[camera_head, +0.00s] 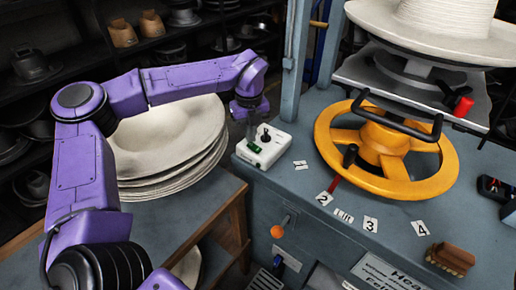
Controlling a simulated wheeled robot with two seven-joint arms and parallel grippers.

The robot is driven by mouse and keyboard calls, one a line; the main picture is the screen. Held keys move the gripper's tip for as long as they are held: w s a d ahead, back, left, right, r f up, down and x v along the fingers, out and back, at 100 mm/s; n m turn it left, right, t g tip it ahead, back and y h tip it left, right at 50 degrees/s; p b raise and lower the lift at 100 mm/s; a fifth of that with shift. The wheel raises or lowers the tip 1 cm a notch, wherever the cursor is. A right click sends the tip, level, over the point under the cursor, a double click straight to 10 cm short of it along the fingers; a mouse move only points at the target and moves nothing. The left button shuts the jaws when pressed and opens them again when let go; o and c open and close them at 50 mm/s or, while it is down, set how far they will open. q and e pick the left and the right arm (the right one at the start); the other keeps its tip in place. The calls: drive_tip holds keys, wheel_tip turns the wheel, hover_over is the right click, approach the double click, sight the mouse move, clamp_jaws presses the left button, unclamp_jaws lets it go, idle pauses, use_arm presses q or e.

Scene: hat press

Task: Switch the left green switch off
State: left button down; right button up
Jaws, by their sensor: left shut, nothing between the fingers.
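A small white switch box (270,148) sits at the left edge of the grey press table. It has a green switch (253,147) at its left end and a black toggle lever (265,134) on top. My left arm reaches in from the left, and its gripper (251,122) is shut and empty, pointing down just above the box's left end, close over the green switch. I cannot tell whether its tips touch the switch, nor whether the switch is on or off. My right gripper is not in view.
A yellow handwheel (387,150) and a white hat (440,22) on the press stand to the right. A stack of pale hat blanks (170,140) is on the left behind my arm. Number labels (371,225), a red lever and a brown brush (450,259) are in front.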

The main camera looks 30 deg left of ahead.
use_arm(q)
drive_tip(key=shift+f+b, duration=0.7)
drive_tip(key=shift+f, duration=0.2)
idle(0.4)
drive_tip(key=shift+r, duration=0.1)
wheel_tip(320, 180, up, 7)
drive_tip(key=p, duration=0.5)
idle(0.4)
